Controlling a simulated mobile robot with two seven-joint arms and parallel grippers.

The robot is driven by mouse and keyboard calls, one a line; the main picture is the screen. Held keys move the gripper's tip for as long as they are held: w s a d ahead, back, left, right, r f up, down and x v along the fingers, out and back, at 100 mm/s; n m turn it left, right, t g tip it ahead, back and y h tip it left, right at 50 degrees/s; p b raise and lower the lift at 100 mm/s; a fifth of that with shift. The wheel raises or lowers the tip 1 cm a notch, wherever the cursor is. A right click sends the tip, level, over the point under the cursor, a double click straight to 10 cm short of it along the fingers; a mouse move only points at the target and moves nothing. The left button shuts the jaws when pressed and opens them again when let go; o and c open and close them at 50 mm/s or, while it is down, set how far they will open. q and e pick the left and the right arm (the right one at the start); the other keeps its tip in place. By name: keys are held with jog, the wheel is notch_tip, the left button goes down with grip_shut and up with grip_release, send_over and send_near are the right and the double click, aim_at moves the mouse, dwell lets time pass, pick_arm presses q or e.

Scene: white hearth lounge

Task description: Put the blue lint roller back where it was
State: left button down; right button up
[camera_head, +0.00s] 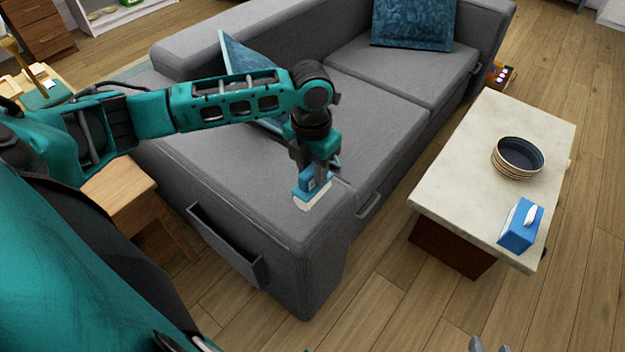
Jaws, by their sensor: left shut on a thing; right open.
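The blue lint roller (304,189) is at my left gripper (315,172), over the near armrest of the grey sofa. Its upper part is blue and a pale beige part shows below. The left gripper points down and is shut on it; the fingers partly hide it. I cannot tell whether the roller touches the armrest. My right gripper (490,346) shows only as grey fingertips at the bottom edge, open, well away from the roller.
A grey pocket (222,248) hangs on the armrest's outer side. A wooden side table (118,188) stands left of the sofa (215,170). The coffee table (455,165) at right holds stacked bowls (518,158) and a blue tissue box (521,228). Floor between is clear.

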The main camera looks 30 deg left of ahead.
aim_at(313, 182)
pick_arm(q)
notch_tip(313, 182, down, 4)
jog(key=shift+r+b, duration=0.15)
jog(key=shift+b, duration=0.2)
jog(key=c, duration=0.8)
grip_release()
